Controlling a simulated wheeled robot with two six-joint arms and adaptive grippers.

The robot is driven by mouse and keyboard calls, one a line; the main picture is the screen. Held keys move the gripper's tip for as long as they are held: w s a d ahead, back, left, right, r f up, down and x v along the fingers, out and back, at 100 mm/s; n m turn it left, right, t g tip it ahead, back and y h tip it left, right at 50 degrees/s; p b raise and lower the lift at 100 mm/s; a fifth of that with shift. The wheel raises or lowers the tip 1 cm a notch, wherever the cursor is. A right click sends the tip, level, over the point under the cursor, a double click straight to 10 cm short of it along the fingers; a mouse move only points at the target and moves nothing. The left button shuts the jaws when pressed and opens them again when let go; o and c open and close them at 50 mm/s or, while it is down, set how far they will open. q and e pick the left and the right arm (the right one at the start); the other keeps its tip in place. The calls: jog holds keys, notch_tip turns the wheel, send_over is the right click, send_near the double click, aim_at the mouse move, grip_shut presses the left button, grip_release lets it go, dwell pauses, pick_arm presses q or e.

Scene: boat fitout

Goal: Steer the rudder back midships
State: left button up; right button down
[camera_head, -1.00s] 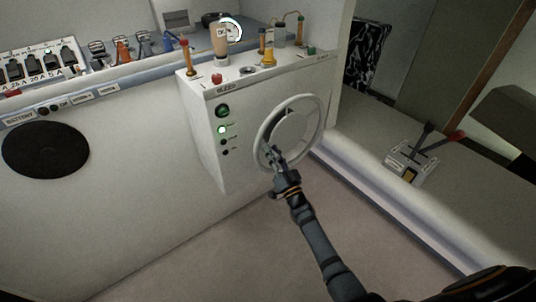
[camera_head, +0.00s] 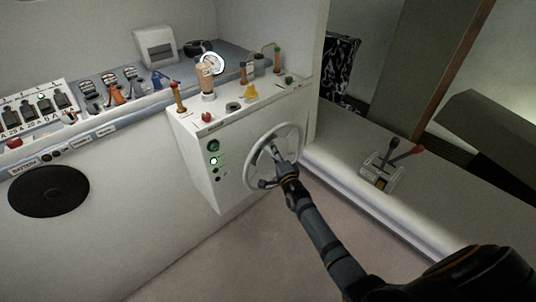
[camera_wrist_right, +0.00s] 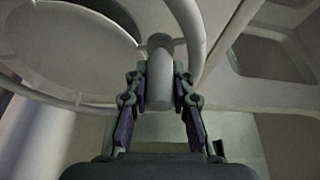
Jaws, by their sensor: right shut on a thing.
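The white steering wheel (camera_head: 299,134) is on the front of the white console (camera_head: 237,148). My right gripper (camera_head: 279,157) reaches in front of the wheel and covers part of its middle and right side. In the right wrist view, my right gripper (camera_wrist_right: 160,88) is shut on a pale round-ended handle (camera_wrist_right: 159,65), with one finger on each side. The wheel's curved rim (camera_wrist_right: 188,25) passes just beyond the handle. A round white-faced gauge (camera_head: 211,63) stands on top of the console; its reading is too small to tell. My left gripper is not in view.
A switch panel (camera_head: 38,108) is at the left. A lever unit (camera_head: 382,172) with black and red handles sits on the ledge at right. The floor below is clear.

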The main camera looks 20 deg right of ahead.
jog(key=w+d+m+g+b, duration=0.1)
jog(key=w+d+m+g, duration=0.2)
jog(key=d+m, duration=0.4)
jog(key=shift+w+d+r+y, duration=0.2)
jog(key=shift+d+r+y, duration=0.25)
jog(key=shift+d, duration=0.95)
jog(key=c, duration=1.5)
grip_release()
jog(key=shift+c, duration=0.2)
jog(key=o, duration=0.4)
jog(key=shift+w+d+f, duration=0.1)
jog(key=shift+f, duration=0.15)
